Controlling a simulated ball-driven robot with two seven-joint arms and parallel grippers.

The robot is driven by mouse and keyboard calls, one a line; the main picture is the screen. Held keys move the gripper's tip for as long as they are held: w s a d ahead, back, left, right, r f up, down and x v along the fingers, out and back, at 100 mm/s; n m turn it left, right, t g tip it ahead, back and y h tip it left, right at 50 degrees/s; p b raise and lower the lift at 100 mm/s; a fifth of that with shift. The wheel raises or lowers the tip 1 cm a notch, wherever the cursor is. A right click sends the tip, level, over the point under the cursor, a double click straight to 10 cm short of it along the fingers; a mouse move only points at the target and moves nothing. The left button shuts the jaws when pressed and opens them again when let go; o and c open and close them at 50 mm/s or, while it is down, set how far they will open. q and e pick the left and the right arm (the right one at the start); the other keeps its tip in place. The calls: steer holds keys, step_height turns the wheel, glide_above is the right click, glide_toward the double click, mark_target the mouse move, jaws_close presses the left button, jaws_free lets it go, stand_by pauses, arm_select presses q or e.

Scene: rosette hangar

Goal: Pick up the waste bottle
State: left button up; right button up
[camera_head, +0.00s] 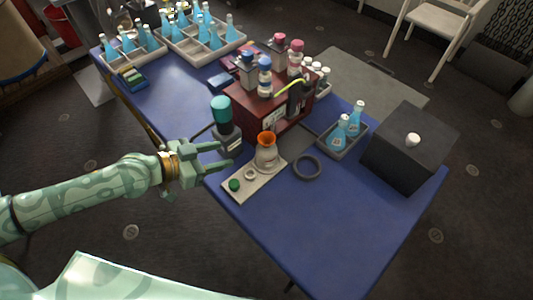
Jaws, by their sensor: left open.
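My left gripper (226,157) reaches in from the left over the front-left edge of the blue table (330,228). Its two fingers are apart and empty, pointing right. Just right of the fingertips, a squat pale bottle with an orange funnel-like top (266,152) stands upright on a light tray (241,195); it may be the waste bottle, but no label is readable. The gripper appears apart from it. My right gripper is not in view.
A teal-capped dark container (222,118) stands behind the gripper. A dark red rack (268,117) holds several bottles. A dark ring (307,167), a grey tray with two blue flasks (342,151) and a dark box (408,150) are to the right. The table's front is clear.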

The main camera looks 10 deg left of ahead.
mark_target(262, 145)
arm_select(q)
steer(key=x, duration=0.9)
steer(key=shift+w+d, duration=0.1)
steer(key=shift+d, duration=0.05)
steer(key=x, duration=0.3)
steer(key=b+x, duration=0.1)
steer(key=x, duration=0.2)
steer(key=shift+d+r, duration=0.2)
steer(key=c, duration=0.9)
